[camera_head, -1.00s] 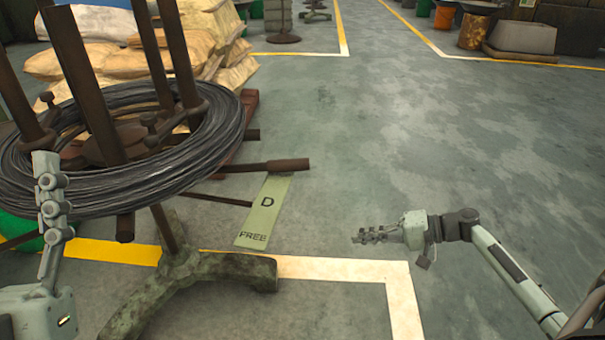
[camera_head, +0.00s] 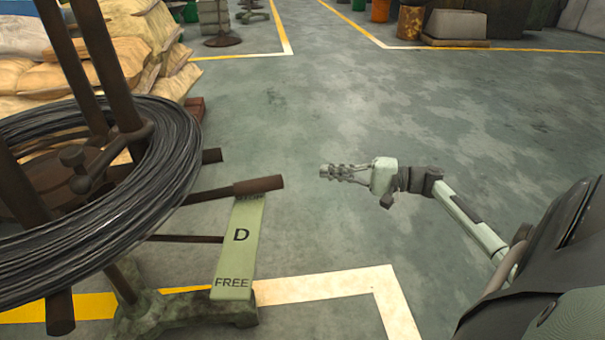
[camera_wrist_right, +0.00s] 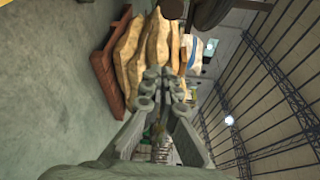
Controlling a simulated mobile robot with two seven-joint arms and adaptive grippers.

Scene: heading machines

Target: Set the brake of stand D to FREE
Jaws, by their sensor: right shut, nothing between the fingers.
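Stand D carries a large coil of dark wire (camera_head: 150,215) and has a mottled green foot (camera_head: 185,312). Its pale green brake plate (camera_head: 240,250) reads D, with FREE at the near end; the lettering at the far end is mostly covered. The brake lever's dark brown handle (camera_head: 258,185) crosses that far end, away from FREE. My right gripper (camera_head: 325,171) is shut and empty, just right of the handle tip in the picture with a small gap; depth is unclear. Its fingers also show in the right wrist view (camera_wrist_right: 158,78). My left gripper is out of view.
A second dark rod (camera_head: 185,239) runs from the stand to the plate. Stacked sacks (camera_head: 85,75) stand behind the coil. Buckets and a grey tub (camera_head: 456,24) stand at the far right. The floor (camera_head: 300,110) beyond the gripper is clear.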

